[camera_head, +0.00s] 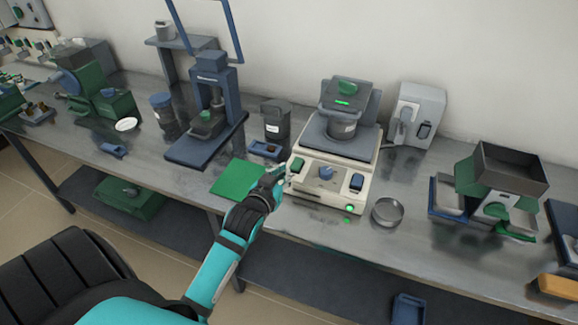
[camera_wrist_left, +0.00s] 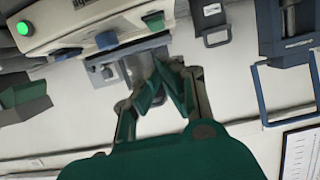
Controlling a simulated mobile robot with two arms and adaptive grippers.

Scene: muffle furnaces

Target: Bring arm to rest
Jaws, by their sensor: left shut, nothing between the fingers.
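My left arm, teal and black, reaches in from the lower left in the head view. Its gripper (camera_head: 279,172) is over the bench at the front left corner of a cream-coloured machine (camera_head: 318,182), close to its green button. In the left wrist view the gripper (camera_wrist_left: 168,66) has its green fingertips together, with nothing between them. The machine also shows in the wrist view (camera_wrist_left: 58,18), with its lit green lamp at the left. I cannot tell whether the fingers touch the machine. My right gripper is in neither view.
A green mat (camera_head: 237,180) lies left of the gripper. A blue press (camera_head: 208,110) stands behind it. A round metal dish (camera_head: 387,212) sits right of the machine, and a green and blue device (camera_head: 495,185) stands further right. The bench front edge runs below the arm.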

